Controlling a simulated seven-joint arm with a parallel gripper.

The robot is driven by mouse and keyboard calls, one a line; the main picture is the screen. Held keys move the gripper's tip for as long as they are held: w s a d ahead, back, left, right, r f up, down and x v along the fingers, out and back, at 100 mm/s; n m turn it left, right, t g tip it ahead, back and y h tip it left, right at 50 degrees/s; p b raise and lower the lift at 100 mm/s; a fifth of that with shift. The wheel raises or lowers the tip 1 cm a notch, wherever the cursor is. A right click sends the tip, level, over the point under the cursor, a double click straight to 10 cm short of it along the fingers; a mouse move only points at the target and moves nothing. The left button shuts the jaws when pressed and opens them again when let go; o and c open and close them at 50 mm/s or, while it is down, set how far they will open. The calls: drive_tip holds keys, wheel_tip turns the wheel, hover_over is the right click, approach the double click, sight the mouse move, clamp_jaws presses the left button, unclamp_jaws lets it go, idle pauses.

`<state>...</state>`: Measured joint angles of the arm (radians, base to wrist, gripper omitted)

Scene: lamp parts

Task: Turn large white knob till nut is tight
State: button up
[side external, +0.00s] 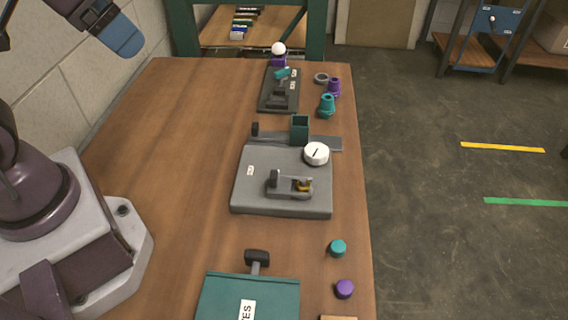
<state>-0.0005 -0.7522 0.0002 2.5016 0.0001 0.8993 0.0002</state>
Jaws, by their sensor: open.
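A large white knob (316,154) with a dark pointer line on its top sits at the right rear of a grey base plate (280,203) in the middle of the table. In front of it on the same plate is a small grey clamp-like holder (275,187) with a brass-coloured piece (302,186) in it. I cannot tell if this piece is the nut, or how tight any nut is. Parts of my arm show at the left, clear of the knob. My gripper cannot be made out in this view.
Behind the knob stands a teal square holder (299,128). Farther back is a dark fixture (279,92) with teal and purple parts beside it. Teal (338,248) and purple (344,289) caps lie at the front right, near a teal box (246,298). The table's left side (170,160) is clear.

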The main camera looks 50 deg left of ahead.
idle(0.3)
drive_tip(key=n+g, duration=0.6)
drive_tip(key=n, duration=1)
approach(316, 148)
drive_tip(key=f, duration=0.9)
drive_tip(key=shift+s+f, duration=0.2)
drive_tip(key=shift+f, duration=0.15)
